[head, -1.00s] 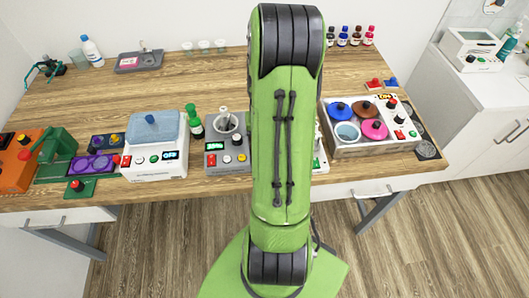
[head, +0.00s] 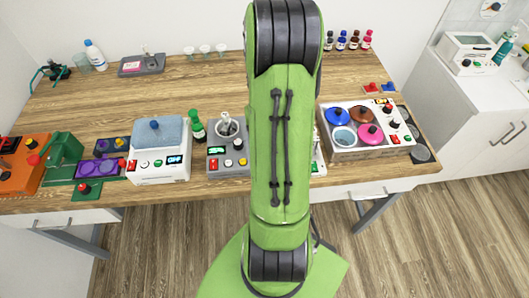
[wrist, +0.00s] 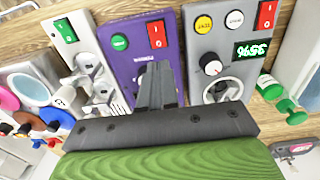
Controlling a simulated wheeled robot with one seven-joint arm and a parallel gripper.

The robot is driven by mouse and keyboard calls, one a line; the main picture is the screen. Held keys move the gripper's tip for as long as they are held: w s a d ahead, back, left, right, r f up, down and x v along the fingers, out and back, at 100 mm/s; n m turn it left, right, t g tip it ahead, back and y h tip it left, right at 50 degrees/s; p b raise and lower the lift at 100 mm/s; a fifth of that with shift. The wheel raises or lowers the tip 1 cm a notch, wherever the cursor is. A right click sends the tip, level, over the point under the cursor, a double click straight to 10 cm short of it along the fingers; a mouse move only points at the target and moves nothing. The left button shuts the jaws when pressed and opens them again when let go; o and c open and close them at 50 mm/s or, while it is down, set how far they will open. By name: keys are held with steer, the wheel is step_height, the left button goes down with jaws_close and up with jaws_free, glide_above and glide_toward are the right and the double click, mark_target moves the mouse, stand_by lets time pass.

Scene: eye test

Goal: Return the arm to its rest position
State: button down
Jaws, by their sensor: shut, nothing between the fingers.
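My arm is green and black and stands upright through the middle of the head view, seen from behind. My gripper is hidden behind it there. In the wrist view my gripper (wrist: 157,68) shows as dark fingers shut together, with nothing between them. The fingers appear in front of a purple device (wrist: 120,66) with a green button and a red switch. I cannot tell the gap between the fingertips and that device.
The wooden bench (head: 200,95) holds a grey device (head: 228,162), a white bath with a blue lid (head: 158,160), a green bottle (head: 197,128), an orange device (head: 22,165) and a white unit with coloured discs (head: 372,148). Small bottles (head: 348,41) stand at the back. Floor right of the bench is clear.

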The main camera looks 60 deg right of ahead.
steer(key=shift+r+p, duration=0.4)
steer(key=shift+r, duration=0.45)
steer(key=w+a+r+n+t+h, duration=0.25)
steer(key=a+r+n, duration=0.25)
steer(key=a+r, duration=0.9)
steer(key=s+a+r+n+t+y, duration=0.1)
steer(key=s+a+r+n, duration=0.1)
steer(key=s+a, duration=0.2)
steer(key=s+a+r+n+t+y, duration=0.1)
steer(key=s+a+r+n+t, duration=0.1)
steer(key=a, duration=0.6)
steer(key=shift+s+a+r+n, duration=0.4)
steer(key=shift+s+r, duration=0.15)
steer(key=shift+s, duration=0.35)
steer(key=shift+y, duration=0.25)
